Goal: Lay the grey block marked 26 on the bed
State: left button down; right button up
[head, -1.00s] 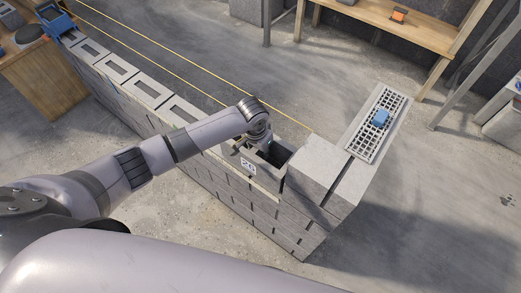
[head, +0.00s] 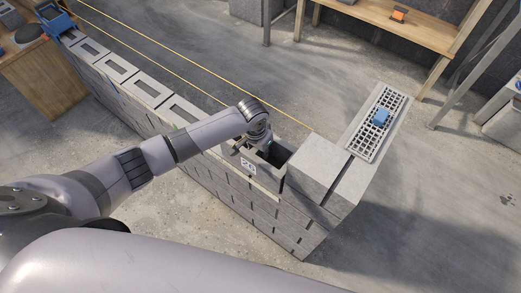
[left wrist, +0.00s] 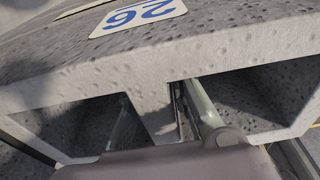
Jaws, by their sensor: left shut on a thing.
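The grey hollow block marked 26 (head: 233,155) is in the gap of the block wall, its label facing the near side. In the left wrist view the block (left wrist: 230,52) fills the top, with the blue 26 upside down. My left gripper (head: 264,149) is over the block's hollows and shut on its middle web. In the wrist view the gripper (left wrist: 175,112) has fingers reaching into the hollows. A pale strip of the bed (head: 264,189) shows along the wall under the block. I cannot tell whether the block touches it. My right gripper is not in view.
A solid-looking end block (head: 315,163) stands close to the right. Beyond it lies a grating (head: 366,140) with a blue object (head: 381,117). Hollow blocks (head: 123,67) line the wall to the left. Yellow strings (head: 187,55) run along the wall.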

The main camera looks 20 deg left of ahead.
pick_arm(q)
jog(key=shift+w+r, duration=0.1)
jog(key=shift+r, duration=0.05)
jog(key=c, duration=1.4)
grip_release()
jog(key=shift+s+f, duration=0.25)
jog(key=shift+f, duration=0.05)
jog(key=r, duration=0.4)
jog(key=s+r, duration=0.1)
jog(key=r, duration=0.7)
jog(key=shift+s+a+r, duration=0.15)
jog(key=shift+s+a, duration=0.1)
jog(key=shift+a, duration=0.1)
